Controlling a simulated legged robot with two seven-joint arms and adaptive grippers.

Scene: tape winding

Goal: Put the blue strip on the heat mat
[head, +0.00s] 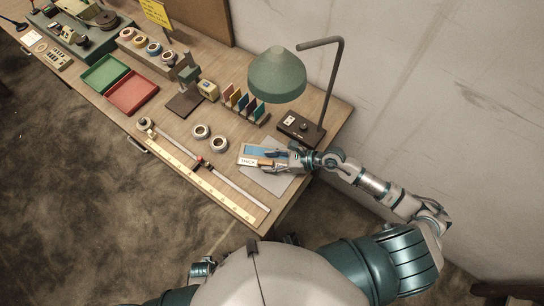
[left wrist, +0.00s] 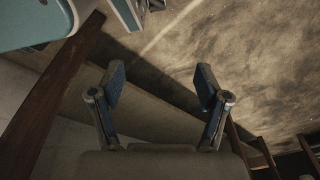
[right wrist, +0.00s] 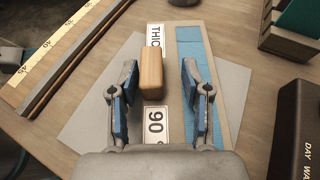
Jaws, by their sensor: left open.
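The blue strip (right wrist: 192,55) lies flat along a tan board in the right wrist view, partly under my right finger; it also shows in the head view (head: 262,150). A thin grey sheet (right wrist: 95,110) lies under the board and may be the heat mat; its corner shows in the head view (head: 276,184). My right gripper (right wrist: 155,78) is open above the board. A wooden block (right wrist: 152,75) stands between its fingers, nearer the left one, with a visible gap on the right. My left gripper (left wrist: 160,88) is open and empty, away from the desk top.
White labels (right wrist: 156,125) lie beside the strip. A green lamp (head: 277,75) stands behind my right gripper, its dark base (head: 300,126) close by. A long ruler rail (head: 200,172) and tape rolls (head: 201,131) lie to the left. Red and green trays (head: 131,94) are farther left.

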